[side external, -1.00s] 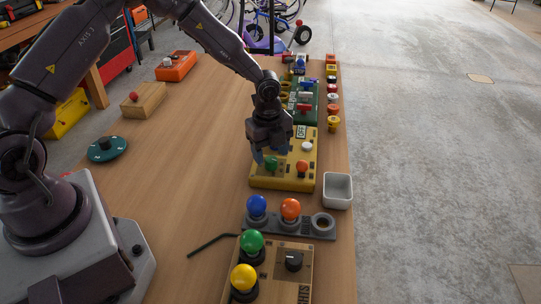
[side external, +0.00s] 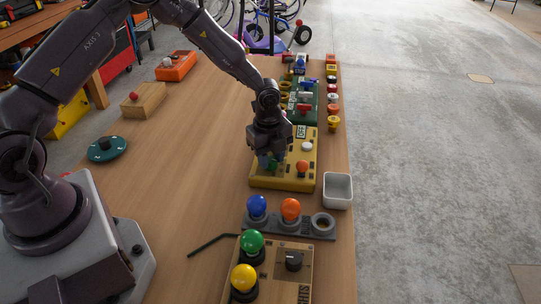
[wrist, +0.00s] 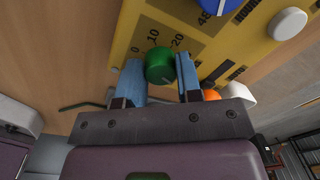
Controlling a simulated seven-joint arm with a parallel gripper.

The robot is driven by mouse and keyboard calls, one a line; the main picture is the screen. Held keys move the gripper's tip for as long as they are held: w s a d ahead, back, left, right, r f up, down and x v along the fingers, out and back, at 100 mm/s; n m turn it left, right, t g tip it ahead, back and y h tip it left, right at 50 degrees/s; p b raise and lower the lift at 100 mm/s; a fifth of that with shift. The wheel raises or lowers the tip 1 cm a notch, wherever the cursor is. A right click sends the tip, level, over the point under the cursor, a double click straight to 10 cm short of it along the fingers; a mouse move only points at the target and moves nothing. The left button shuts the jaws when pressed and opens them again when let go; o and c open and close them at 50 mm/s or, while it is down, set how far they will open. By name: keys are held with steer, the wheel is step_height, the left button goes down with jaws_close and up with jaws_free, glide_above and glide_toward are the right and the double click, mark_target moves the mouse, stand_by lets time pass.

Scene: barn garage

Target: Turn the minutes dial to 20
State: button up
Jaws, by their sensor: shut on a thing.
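The yellow box (side external: 262,183) lies on the table, and it also shows in the wrist view (wrist: 213,46). Its round green dial (wrist: 158,68) sits beside printed marks 0, 10 and 20. My gripper (wrist: 160,64) is shut on the green dial, with one blue finger on each side. In the side view my gripper (side external: 269,163) points down at the box's near left part, and its fingers hide much of the dial. I cannot tell which mark the dial points to.
An orange knob (side external: 302,166) and a white button (side external: 307,146) are on the same box, close to my gripper. A white bowl (side external: 338,203) stands to the right. A grey holder with blue and orange bulbs (side external: 290,210) is nearer the camera.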

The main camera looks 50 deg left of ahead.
steer(key=n, duration=0.4)
steer(key=shift+r+n, duration=0.1)
steer(key=shift+n, duration=0.3)
steer(key=n, duration=0.5)
steer(key=shift+d+n, duration=0.1)
steer(key=shift+n, duration=0.2)
steer(key=n, duration=0.4)
steer(key=shift+s, duration=0.1)
steer(key=shift+d+n, duration=0.1)
steer(key=shift+n, duration=2.4)
steer(key=o, duration=0.9)
steer(key=shift+o, duration=0.2)
